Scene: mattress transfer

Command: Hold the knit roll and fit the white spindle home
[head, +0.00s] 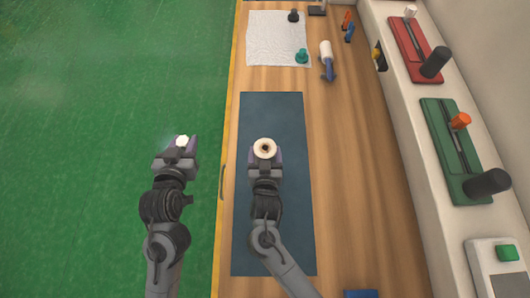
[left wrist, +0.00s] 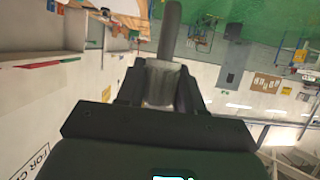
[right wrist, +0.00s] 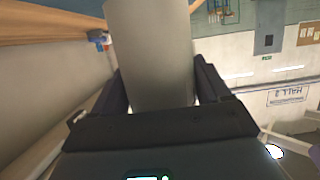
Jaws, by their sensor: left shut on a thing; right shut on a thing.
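The knit roll (head: 257,149) is a cream ring with a dark hole, seen end-on in the head view. My right gripper (head: 265,160) is shut on it, above the dark blue mat (head: 272,112). In the right wrist view the roll (right wrist: 150,50) is a wide pale cylinder between the fingers. My left gripper (head: 180,148) is shut on the white spindle (head: 183,141), out over the green floor, left of the roll. In the left wrist view the spindle (left wrist: 158,85) has a thick pale body and a thinner grey shaft. Spindle and roll are apart.
The wooden bench (head: 345,180) has bare room right of the mat. A white cloth (head: 270,35) with a teal piece (head: 302,56) and a dark piece lies at the far end. A white-and-blue tool (head: 326,55) lies beside it. Red (head: 405,42) and green (head: 450,140) fixtures line the right ledge.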

